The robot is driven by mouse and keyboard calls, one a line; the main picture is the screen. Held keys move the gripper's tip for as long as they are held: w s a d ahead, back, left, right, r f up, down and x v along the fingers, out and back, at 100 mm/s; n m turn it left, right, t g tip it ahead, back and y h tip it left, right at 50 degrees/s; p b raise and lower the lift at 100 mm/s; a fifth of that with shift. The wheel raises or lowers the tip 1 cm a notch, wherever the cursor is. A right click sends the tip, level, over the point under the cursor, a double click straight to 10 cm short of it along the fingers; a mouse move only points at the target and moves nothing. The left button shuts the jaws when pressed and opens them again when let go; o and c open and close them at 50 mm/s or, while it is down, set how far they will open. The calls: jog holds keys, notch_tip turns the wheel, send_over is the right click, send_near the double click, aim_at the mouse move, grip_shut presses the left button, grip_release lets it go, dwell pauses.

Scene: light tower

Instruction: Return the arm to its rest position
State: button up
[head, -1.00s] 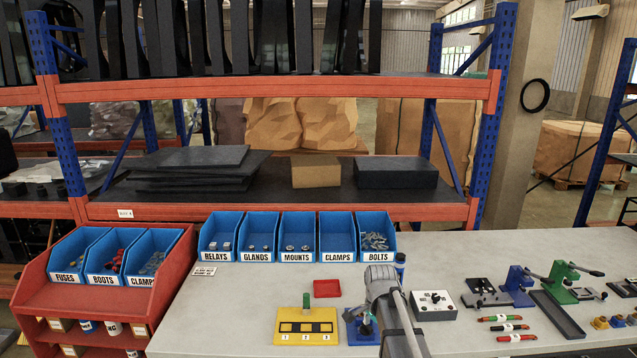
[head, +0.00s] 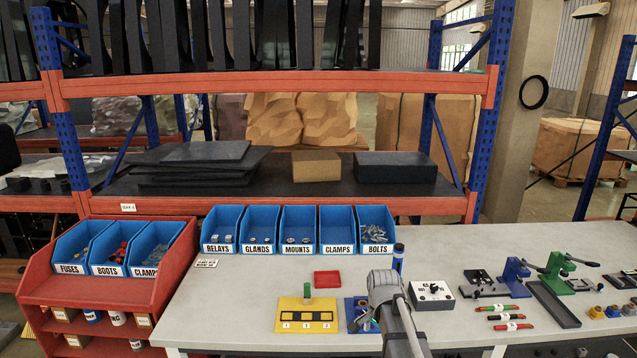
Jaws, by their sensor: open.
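My arm (head: 388,290) rises from the bottom edge, right of centre, over the front of the grey workbench (head: 240,310). My gripper (head: 364,323) is small and partly hidden beside the arm, over a blue fixture (head: 352,304) on the bench. It is open, and I see nothing held in it. The blue fixture is partly covered by the arm and gripper.
Blue bins (head: 297,248) line the bench's back. Presses (head: 512,275) stand to the right. A red rack (head: 95,290) is at left. Bare bench lies left of the yellow block.

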jog(key=s+f+n+b, duration=0.7)
jog(key=s+n, duration=0.3)
jog(key=s, duration=0.3)
jog(key=shift+s+d+f+n, duration=0.15)
jog(key=shift+s+d+n, duration=0.05)
jog(key=shift+d+n, duration=0.15)
